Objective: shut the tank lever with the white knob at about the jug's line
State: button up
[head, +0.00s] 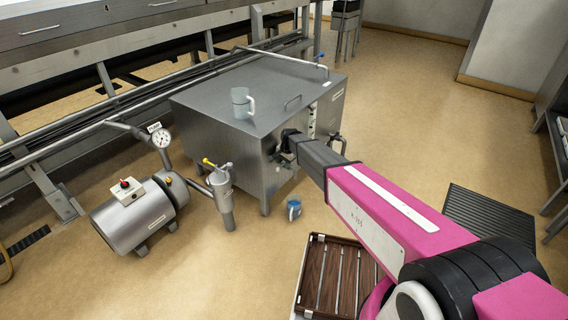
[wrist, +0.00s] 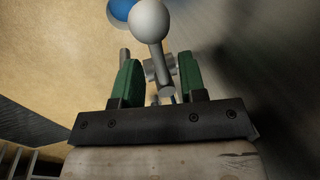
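The lever's white knob (wrist: 150,20) shows large at the top of the wrist view, on a grey stem that runs down toward the space between my fingers. My gripper (wrist: 159,68) is open, with one green finger on each side of the stem's lower part; I cannot tell if either touches it. In the head view my arm hides the lever at the front of the steel tank (head: 225,90). A translucent jug (head: 241,104) with a pale handle stands on the tank's lid.
A blue cup (head: 293,210) is on the floor before the tank. A wooden slatted platform (head: 335,283) lies nearer. A pump with a motor (head: 135,215), a gauge (head: 161,138) and a yellow-handled valve (head: 217,170) stand to the left.

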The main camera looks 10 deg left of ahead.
grip_shut()
jog(key=shift+d+n+g, duration=0.15)
jog(key=shift+d+n, duration=0.15)
jog(key=shift+n, duration=0.6)
jog(key=shift+d+n+g, duration=0.2)
jog(key=shift+d+n, duration=0.05)
jog(key=shift+n, duration=0.65)
jog(key=shift+d+n+g, duration=0.15)
jog(key=shift+d+n, duration=0.15)
jog(key=shift+n, duration=0.6)
grip_release()
notch_tip(320, 180, up, 11)
jog(key=d, duration=0.2)
jog(key=shift+f, duration=0.2)
